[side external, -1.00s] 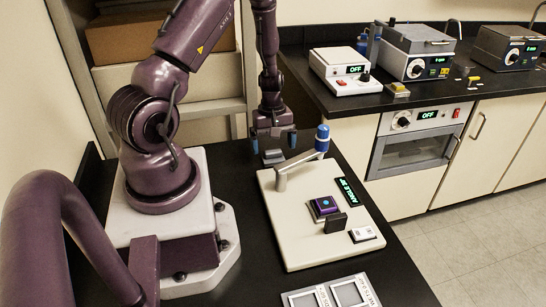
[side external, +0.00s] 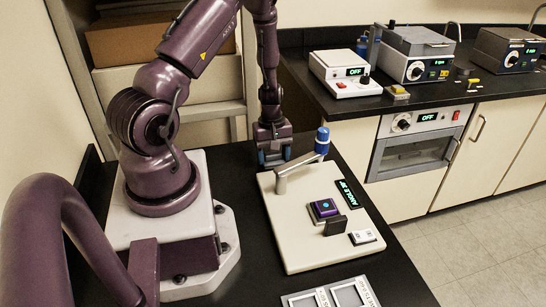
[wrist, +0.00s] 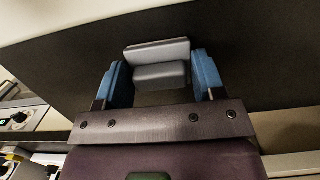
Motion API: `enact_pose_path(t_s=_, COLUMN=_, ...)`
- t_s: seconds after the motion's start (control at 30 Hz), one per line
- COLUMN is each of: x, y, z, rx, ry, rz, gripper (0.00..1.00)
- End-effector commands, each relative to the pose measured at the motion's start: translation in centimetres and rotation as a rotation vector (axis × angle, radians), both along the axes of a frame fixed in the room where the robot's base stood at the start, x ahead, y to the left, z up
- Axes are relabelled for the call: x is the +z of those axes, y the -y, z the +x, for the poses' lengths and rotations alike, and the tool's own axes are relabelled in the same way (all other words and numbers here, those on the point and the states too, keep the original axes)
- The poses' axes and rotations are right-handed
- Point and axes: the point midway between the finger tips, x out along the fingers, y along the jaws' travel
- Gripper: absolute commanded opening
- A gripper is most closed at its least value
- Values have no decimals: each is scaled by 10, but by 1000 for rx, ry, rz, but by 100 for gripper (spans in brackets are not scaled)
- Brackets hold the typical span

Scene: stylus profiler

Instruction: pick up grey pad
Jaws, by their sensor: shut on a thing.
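The grey pad (wrist: 160,76) is a small block with a lighter, wider far edge, seen between the blue fingers in the wrist view. My gripper (wrist: 158,64) is shut on it. In the side view my gripper (side external: 273,158) is down at the black bench top, just behind the profiler's cream base, and its fingers hide the pad. Whether the pad still touches the bench cannot be told.
The profiler base (side external: 290,235) carries a post and arm with a blue knob (side external: 322,140), close right of my gripper. A purple block (side external: 324,208) sits on its stage. Two grey-framed trays (side external: 348,296) lie in front. The bench (side external: 377,268) beside the base is clear.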

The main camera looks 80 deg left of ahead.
Motion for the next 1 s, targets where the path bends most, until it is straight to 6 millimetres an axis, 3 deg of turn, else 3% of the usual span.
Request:
enact_pose_path(t_s=0.17, x=14, y=-1, z=1, rx=-1, ry=2, rz=4, gripper=40)
enact_pose_path(t_s=0.6, x=91, y=0, z=0, rx=-2, ry=1, rz=2, gripper=40)
enact_pose_path(t_s=0.97, x=100, y=0, z=0, rx=1, ry=-1, rz=-1, gripper=40)
enact_pose_path(t_s=1.0, x=99, y=0, z=0, rx=0, ry=-1, rz=-1, gripper=60)
